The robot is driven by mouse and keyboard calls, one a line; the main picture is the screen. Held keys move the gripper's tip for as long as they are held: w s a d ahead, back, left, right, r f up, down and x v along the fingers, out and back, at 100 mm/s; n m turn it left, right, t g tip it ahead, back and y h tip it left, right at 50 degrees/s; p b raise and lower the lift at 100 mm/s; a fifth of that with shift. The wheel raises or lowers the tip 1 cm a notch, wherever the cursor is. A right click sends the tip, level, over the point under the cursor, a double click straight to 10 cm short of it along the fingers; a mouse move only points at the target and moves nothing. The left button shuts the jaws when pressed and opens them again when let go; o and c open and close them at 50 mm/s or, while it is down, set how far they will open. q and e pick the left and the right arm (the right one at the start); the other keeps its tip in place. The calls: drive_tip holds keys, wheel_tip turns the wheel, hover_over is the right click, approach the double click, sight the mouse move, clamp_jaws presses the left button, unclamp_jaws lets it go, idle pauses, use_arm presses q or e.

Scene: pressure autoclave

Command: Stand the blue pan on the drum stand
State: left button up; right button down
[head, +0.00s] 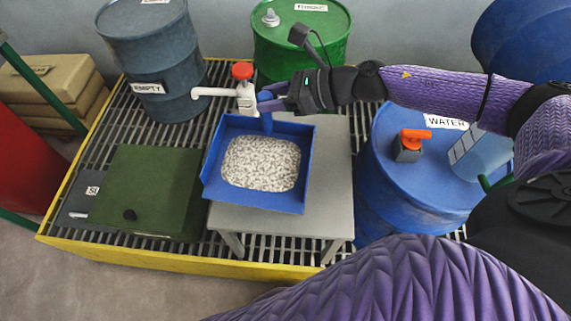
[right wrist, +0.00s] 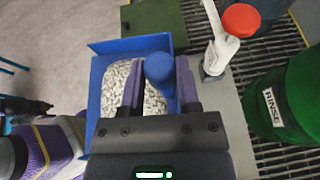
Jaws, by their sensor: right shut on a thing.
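The blue pan (head: 213,168) is a square tray with pale speckled granules (head: 262,163) in it. It is at the grey drum stand (head: 285,219), over its top on the left side; I cannot tell whether it touches the top. My right gripper (head: 268,103) is shut on the pan's upright blue handle (head: 266,121) at the far edge. In the right wrist view the handle's round end (right wrist: 159,67) is between the two fingers, with the pan (right wrist: 97,99) beyond.
A white tap with a red knob (head: 242,72) stands just behind the pan. A dark green box (head: 150,190) is left of the stand. A blue WATER drum (head: 390,168) is to the right, a green drum (head: 330,43) behind. A yellow-edged grating (head: 180,256) lies below.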

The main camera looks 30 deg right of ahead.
drive_tip(key=n+b, duration=0.1)
drive_tip(key=b, duration=0.1)
hover_over(301, 124)
drive_tip(key=w+d, duration=0.1)
drive_tip(key=w, duration=0.1)
drive_tip(key=f, duration=0.1)
drive_tip(key=shift+g+y, duration=0.3)
drive_tip(key=shift+g, duration=0.2)
wheel_tip(301, 124, down, 10)
drive_tip(key=b, duration=0.3)
drive_tip(key=shift+d+r+b, duration=0.15)
drive_tip(key=shift+r+b, duration=0.05)
drive_tip(key=shift+b, duration=0.1)
use_arm(q)
drive_tip(key=shift+g, duration=0.3)
drive_tip(key=f, duration=0.1)
drive_tip(key=s+a+f, duration=0.1)
drive_tip(key=f, duration=0.3)
drive_tip(key=shift+s+a+f, duration=0.25)
drive_tip(key=shift+s+a, duration=0.05)
drive_tip(key=shift+s, duration=0.05)
use_arm(e)
drive_tip(key=shift+r, duration=0.1)
drive_tip(key=c, duration=0.7)
unclamp_jaws()
drive_tip(key=shift+c, duration=0.2)
use_arm(q)
drive_tip(key=shift+s+f, duration=0.1)
use_arm(e)
drive_tip(key=o, duration=0.4)
